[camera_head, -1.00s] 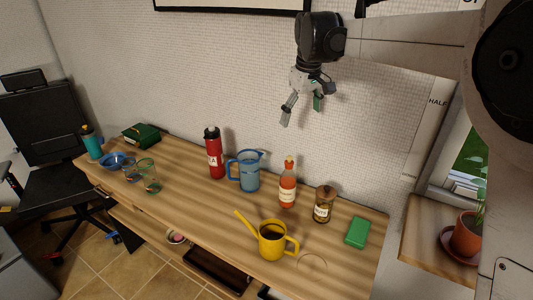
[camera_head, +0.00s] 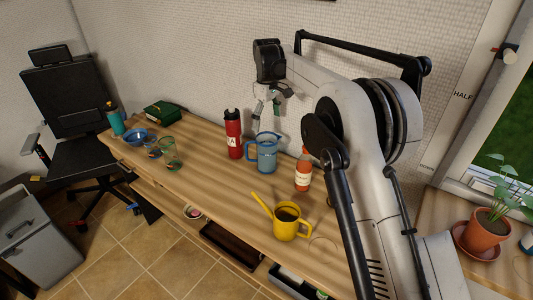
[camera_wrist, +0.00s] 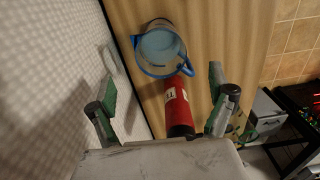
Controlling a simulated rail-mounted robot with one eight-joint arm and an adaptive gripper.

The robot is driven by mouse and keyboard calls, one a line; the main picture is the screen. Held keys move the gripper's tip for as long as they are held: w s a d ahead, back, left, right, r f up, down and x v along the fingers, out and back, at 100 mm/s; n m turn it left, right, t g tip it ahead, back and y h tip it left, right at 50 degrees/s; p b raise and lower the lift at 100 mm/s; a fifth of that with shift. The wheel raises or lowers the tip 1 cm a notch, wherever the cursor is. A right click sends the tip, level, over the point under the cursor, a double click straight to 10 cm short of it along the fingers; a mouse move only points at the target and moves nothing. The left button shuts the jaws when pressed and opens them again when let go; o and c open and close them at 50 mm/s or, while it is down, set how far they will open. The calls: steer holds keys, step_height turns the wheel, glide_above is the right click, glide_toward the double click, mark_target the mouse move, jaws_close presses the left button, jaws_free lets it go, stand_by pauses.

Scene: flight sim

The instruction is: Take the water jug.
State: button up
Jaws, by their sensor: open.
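The water jug (camera_head: 262,153) is blue-tinted and clear, with a blue rim and a handle on its left. It stands upright on the wooden table between a red bottle and an orange sauce bottle. In the wrist view the jug (camera_wrist: 160,48) shows at the top centre, beyond my fingers, with its handle toward the lower right. My gripper (camera_head: 267,107) is open and empty. It hangs above and slightly behind the jug, near the wall. In the wrist view my gripper (camera_wrist: 164,100) has its fingers spread, with the red bottle showing between them.
The red bottle (camera_head: 233,135) stands close to the jug's left. The orange sauce bottle (camera_head: 303,172) stands to its right. A yellow watering can (camera_head: 288,222) is in front. The wall is close behind.

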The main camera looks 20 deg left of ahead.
mark_target(263, 154)
step_height(263, 154, down, 11)
steer(key=shift+s+f, duration=0.1)
steer(key=shift+f, duration=0.1)
steer(key=shift+r, duration=0.1)
steer(key=c, duration=1.8)
